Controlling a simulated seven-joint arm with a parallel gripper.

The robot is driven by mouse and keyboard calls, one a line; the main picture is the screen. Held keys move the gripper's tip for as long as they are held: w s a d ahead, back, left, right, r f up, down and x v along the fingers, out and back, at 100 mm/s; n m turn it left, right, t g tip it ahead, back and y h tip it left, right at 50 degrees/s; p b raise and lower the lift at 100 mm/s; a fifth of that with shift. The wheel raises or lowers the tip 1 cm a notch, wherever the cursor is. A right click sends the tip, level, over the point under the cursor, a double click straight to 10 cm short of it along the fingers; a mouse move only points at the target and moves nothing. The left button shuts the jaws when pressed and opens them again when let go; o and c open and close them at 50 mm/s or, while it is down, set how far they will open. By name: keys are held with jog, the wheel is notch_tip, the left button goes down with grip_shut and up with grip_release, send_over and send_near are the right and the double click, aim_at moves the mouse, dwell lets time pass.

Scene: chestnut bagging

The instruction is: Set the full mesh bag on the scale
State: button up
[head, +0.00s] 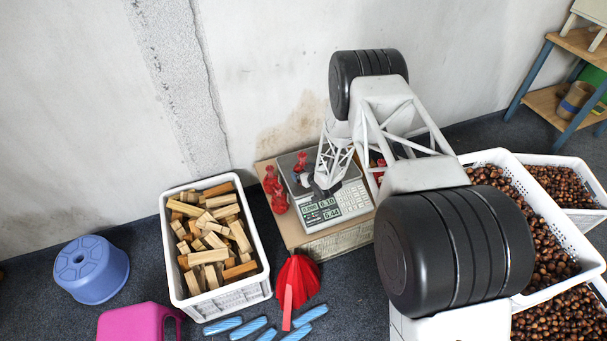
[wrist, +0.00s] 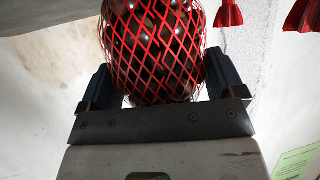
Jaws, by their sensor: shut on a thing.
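The full mesh bag (wrist: 155,45), red netting over dark brown chestnuts, is between the two dark fingers of my gripper (wrist: 160,90) in the wrist view. The fingers press on its two sides. In the head view my gripper (head: 318,186) is low over the scale (head: 347,203), at the left part of its plate. A red piece (head: 300,162) shows there beside the gripper, probably the held bag's top; the rest is hidden. Whether the bag touches the plate cannot be told. The scale's green display is lit with digits.
Red mesh bags (head: 273,190) stand left of the scale on the wooden top (head: 262,167). More red shows behind my arm. A crate of wood blocks (head: 177,285) is at left, chestnut crates (head: 501,157) at right. Red netting (head: 297,277) is in front.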

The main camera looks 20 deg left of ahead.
jog(key=shift+f, duration=0.55)
jog(key=shift+f, duration=0.2)
jog(key=o, duration=0.8)
jog(key=shift+r, duration=0.2)
jog(key=shift+v, duration=6)
jog(key=shift+w, duration=0.1)
